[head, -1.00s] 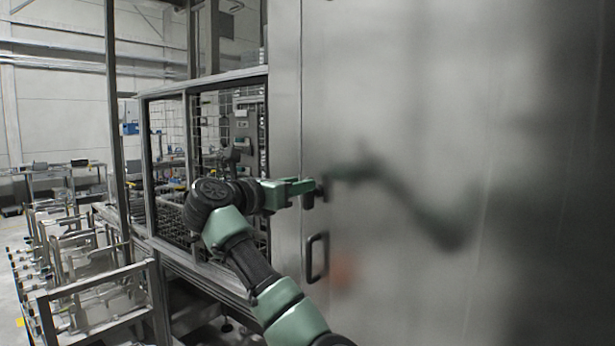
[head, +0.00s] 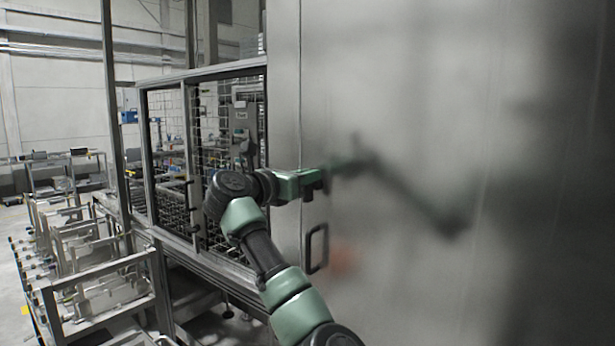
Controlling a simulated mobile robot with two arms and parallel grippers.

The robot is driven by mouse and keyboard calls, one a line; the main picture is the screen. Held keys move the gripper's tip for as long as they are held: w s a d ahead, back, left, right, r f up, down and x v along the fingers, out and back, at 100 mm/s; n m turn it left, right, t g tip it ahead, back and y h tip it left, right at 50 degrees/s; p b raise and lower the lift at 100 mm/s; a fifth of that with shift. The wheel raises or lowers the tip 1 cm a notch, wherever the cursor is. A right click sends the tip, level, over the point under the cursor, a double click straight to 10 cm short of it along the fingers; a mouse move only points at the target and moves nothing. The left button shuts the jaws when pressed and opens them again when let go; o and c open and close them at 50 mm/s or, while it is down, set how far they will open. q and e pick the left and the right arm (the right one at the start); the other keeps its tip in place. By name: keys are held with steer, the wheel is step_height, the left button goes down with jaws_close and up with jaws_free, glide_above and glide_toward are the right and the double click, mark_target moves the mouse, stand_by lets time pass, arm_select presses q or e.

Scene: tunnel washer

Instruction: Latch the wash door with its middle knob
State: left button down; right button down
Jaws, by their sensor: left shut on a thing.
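The wash door (head: 420,90) is a large, shiny steel panel filling the right half of the head view. It carries a black pull handle (head: 316,248) low near its left edge. My left gripper (head: 314,184) is at the door's left edge, above the handle. It is shut on a small dark part there, which I take to be the middle knob; the fingers hide most of it. The knob's exact angle cannot be made out. The door mirrors my green arm. My right gripper is not in view.
A wire-mesh guard (head: 168,150) in a metal frame stands just left of the door, close behind my left arm. Metal racks (head: 90,280) stand at the lower left. A grey control box (head: 240,120) shows behind the mesh.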

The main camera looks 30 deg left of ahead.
arm_select(q)
steer(key=shift+d+m+b, duration=0.15)
steer(key=shift+m+b, duration=0.2)
steer(key=shift+m, duration=0.15)
steer(key=m+b, duration=0.1)
steer(key=m, duration=0.1)
steer(key=d+m+b, duration=0.1)
steer(key=m+b, duration=0.1)
steer(key=m, duration=0.1)
steer(key=f+m+b, duration=0.1)
steer(key=m, duration=0.1)
steer(key=shift+d+m, duration=0.25)
steer(key=shift+m, duration=0.15)
steer(key=m+b, duration=0.2)
steer(key=m, duration=0.1)
steer(key=f+m+b, duration=0.1)
steer(key=m, duration=0.1)
steer(key=shift+s+d, duration=0.1)
steer(key=shift+d, duration=0.25)
steer(key=shift+d+f+m+b, duration=0.1)
steer(key=shift+m+b, duration=0.15)
steer(key=shift+m, duration=0.4)
steer(key=shift+a+f+m+b, duration=0.1)
steer(key=shift+f+m+b, duration=0.1)
steer(key=shift+m, duration=0.5)
steer(key=shift+d+f+m+b, duration=0.1)
steer(key=shift+m+b, duration=0.15)
steer(key=shift+m, duration=0.4)
